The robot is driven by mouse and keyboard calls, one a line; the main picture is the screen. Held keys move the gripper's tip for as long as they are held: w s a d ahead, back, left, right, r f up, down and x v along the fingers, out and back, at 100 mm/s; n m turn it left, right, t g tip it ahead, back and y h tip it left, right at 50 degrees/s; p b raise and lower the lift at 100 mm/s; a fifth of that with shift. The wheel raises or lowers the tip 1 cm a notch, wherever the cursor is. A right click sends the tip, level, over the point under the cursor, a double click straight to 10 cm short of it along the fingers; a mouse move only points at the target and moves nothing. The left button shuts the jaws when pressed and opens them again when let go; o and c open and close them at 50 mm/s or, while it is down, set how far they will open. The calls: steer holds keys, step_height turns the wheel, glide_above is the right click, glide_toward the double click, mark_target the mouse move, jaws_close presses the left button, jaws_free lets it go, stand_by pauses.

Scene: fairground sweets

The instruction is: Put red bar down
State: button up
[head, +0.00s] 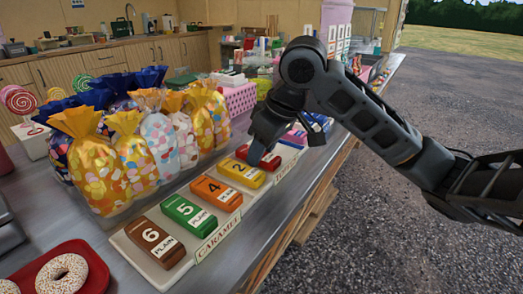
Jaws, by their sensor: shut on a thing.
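A row of coloured bars lies on a pale tray (120,241) at the counter's front edge: brown 6 (153,243), green 5 (189,217), orange 4 (215,193) and yellow 2 (242,172). The red bar (271,163) is at the far end of this row, just beyond the yellow bar. My gripper (257,157) reaches down from above and is shut on the red bar. The fingers and wrist hide its middle and label. I cannot tell whether its underside touches the tray.
Bags of sweets (128,150) stand close behind the tray, left of my gripper. A red tray (98,273) with doughnuts is at the near left. A pink dotted box (239,99) and other goods stand farther back. Open gravel (400,220) lies right of the counter.

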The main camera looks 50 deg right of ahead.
steer(key=shift+f, duration=0.6)
steer(key=o, duration=0.8)
steer(key=shift+s+f, duration=0.1)
steer(key=shift+o, duration=1.2)
steer(key=shift+r, duration=0.2)
steer(key=p+v, duration=0.1)
steer(key=v, duration=0.3)
steer(key=p+v, duration=0.1)
steer(key=v, duration=0.3)
steer(key=p+v, duration=0.1)
steer(key=v, duration=0.4)
steer(key=shift+w+r+p, duration=0.2)
steer(key=shift+w+p, duration=0.15)
steer(key=shift+w, duration=0.05)
